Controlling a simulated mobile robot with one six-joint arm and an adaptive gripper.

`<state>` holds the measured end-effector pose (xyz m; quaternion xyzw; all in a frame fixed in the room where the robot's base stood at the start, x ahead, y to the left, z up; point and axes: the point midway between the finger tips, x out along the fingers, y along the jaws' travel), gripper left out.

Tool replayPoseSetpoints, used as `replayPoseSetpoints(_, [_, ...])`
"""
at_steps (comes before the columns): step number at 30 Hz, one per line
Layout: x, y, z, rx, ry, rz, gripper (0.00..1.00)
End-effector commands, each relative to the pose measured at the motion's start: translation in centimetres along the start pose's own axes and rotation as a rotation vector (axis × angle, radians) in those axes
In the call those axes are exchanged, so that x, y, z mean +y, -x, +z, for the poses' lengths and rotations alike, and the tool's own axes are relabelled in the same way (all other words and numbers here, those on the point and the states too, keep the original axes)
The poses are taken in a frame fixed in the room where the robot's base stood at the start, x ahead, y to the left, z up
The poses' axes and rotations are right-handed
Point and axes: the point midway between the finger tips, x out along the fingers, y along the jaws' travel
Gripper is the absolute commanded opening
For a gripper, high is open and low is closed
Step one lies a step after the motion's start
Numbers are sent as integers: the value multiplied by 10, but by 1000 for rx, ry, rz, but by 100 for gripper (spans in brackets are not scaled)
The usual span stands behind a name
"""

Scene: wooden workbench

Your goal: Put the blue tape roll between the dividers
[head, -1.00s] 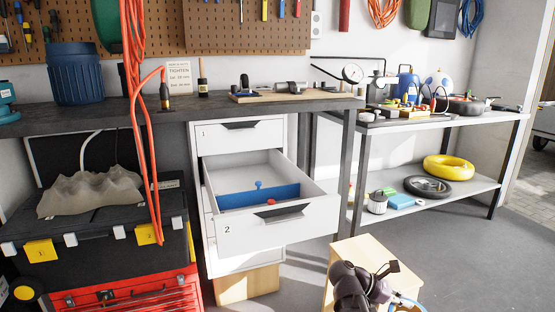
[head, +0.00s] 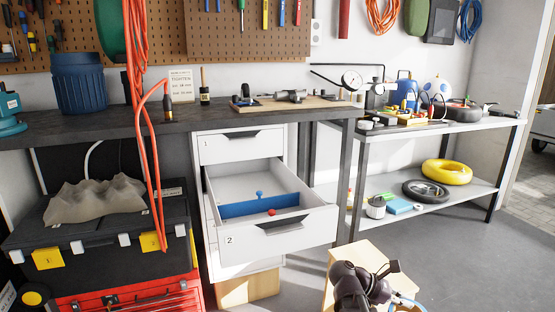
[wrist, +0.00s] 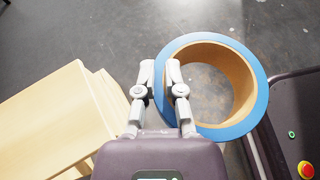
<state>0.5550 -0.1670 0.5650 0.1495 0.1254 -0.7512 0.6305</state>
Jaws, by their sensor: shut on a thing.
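The blue tape roll (wrist: 258,104) is a wide ring with a tan core, seen in the wrist view. My gripper (wrist: 160,72) is shut on the left wall of the roll, one finger inside the ring and one outside. The roll is held above the grey floor. In the head view, drawer 2 (head: 311,220) is pulled open, with a blue divider (head: 258,206) across it. A small blue knob and a small red knob show near the divider. A second divider panel cannot be made out; the drawer front hides the lower inside.
A wooden box (head: 370,256) stands on the floor beside my arm, right of the drawer. Orange cables (head: 149,195) hang left of the drawers. A shelf unit (head: 458,195) stands at the right. The floor in front of it is clear.

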Motion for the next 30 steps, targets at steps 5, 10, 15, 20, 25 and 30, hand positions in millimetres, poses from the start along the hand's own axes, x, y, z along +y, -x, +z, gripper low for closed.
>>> replayPoseSetpoints(5, [0, 11, 30, 0, 0, -1, 0])
replayPoseSetpoints(10, [0, 20, 52, 0, 0, -1, 0])
replayPoseSetpoints(15, [0, 29, 73, 0, 0, -1, 0])
replayPoseSetpoints(20, [0, 38, 93, 0, 0, -1, 0])
replayPoseSetpoints(25, [0, 47, 115, 0, 0, -1, 0])
replayPoseSetpoints(30, [0, 56, 136, 0, 0, -1, 0])
